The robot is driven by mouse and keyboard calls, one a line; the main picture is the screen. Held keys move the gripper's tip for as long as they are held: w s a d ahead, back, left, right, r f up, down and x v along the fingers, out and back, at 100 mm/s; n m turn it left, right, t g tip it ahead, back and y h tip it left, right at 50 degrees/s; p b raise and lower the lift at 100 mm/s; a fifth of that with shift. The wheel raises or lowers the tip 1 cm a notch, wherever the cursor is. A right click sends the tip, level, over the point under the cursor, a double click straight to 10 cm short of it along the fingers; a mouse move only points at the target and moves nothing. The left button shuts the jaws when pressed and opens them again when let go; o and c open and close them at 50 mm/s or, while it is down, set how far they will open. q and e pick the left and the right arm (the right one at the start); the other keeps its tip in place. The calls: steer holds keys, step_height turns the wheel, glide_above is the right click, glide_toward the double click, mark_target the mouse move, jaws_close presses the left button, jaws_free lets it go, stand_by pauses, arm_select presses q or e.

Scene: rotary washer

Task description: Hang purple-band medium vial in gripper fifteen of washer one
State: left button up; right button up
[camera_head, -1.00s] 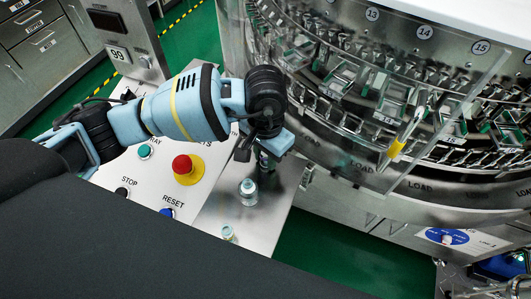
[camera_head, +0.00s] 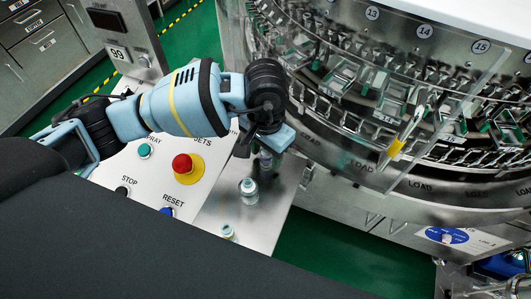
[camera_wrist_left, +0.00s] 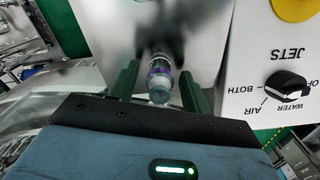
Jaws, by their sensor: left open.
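The purple-band vial (camera_wrist_left: 160,78) stands between the two green fingers of my left gripper (camera_wrist_left: 160,88) in the left wrist view, with gaps on both sides. My left gripper (camera_head: 266,153) is open and low over the steel shelf in the head view, where the hand partly hides this vial (camera_head: 265,162). Washer one (camera_head: 380,95) is the round machine at the right, with rows of metal grippers behind a clear guard. Number labels 13, 14 and 15 (camera_head: 481,47) show on its upper rim. My right gripper is not in view.
Two other vials stand on the shelf (camera_head: 215,212), one nearer (camera_head: 249,190) and one at the front edge (camera_head: 228,232). A control panel with a red stop button (camera_head: 183,164) lies left of them. The clear guard (camera_head: 440,130) has a yellow-marked handle.

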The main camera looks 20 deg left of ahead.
arm_select(q)
step_height(320, 180, up, 11)
steer(key=shift+r, duration=0.1)
stand_by(0.3)
